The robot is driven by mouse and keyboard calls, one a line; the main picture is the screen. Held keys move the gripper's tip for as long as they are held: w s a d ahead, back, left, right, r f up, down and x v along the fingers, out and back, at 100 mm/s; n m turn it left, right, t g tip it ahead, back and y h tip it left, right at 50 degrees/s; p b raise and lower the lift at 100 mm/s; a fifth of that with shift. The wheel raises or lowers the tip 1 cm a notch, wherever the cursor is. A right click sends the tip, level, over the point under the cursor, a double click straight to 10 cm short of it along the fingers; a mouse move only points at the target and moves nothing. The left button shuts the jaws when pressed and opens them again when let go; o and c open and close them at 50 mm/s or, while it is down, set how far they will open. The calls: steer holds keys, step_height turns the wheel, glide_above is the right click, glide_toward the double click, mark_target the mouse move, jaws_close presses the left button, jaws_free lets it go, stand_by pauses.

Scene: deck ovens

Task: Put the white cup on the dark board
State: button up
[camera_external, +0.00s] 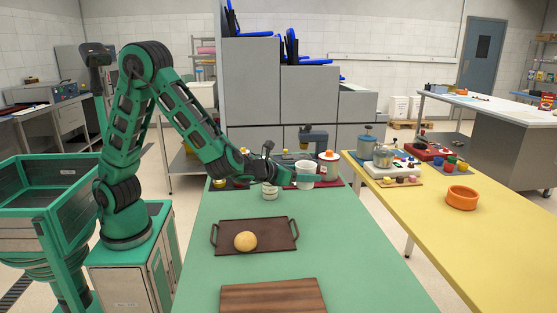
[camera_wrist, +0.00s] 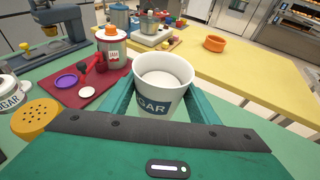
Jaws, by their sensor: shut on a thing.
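A white cup (camera_wrist: 160,82) with a dark label reading "GAR" and pale contents stands upright between the green fingers of my gripper (camera_wrist: 157,103). My gripper is shut on it. In the external view, the white cup (camera_external: 305,170) is at the far end of the green table, with my gripper (camera_external: 304,180) around it; its height above the table is hard to tell. A dark brown wooden board (camera_external: 273,296) lies at the table's near edge, bare where visible and cut off by the frame. It is out of the wrist view.
A dark handled tray (camera_external: 283,222) bearing a round bun lies between the cup and the board. A white sugar jar (camera_wrist: 10,92), a jam jar (camera_wrist: 113,52) and a red mat (camera_wrist: 98,92) are close by. The yellow table (camera_external: 420,225) is at right.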

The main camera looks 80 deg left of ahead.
steer(key=s+d+m+t+h, duration=0.1)
steer(key=s+d+m+h, duration=0.15)
steer(key=d, duration=0.55)
steer(key=s+d+m+h, duration=0.1)
steer(key=s+d+h, duration=0.15)
steer(key=d, duration=0.55)
steer(key=m+h, duration=0.3)
glide_above(273, 305)
step_height(273, 305, down, 5)
steer(key=shift+f, duration=2.2)
steer(key=o, duration=1.1)
steer(key=shift+f, duration=0.1)
steer(key=shift+o, duration=0.2)
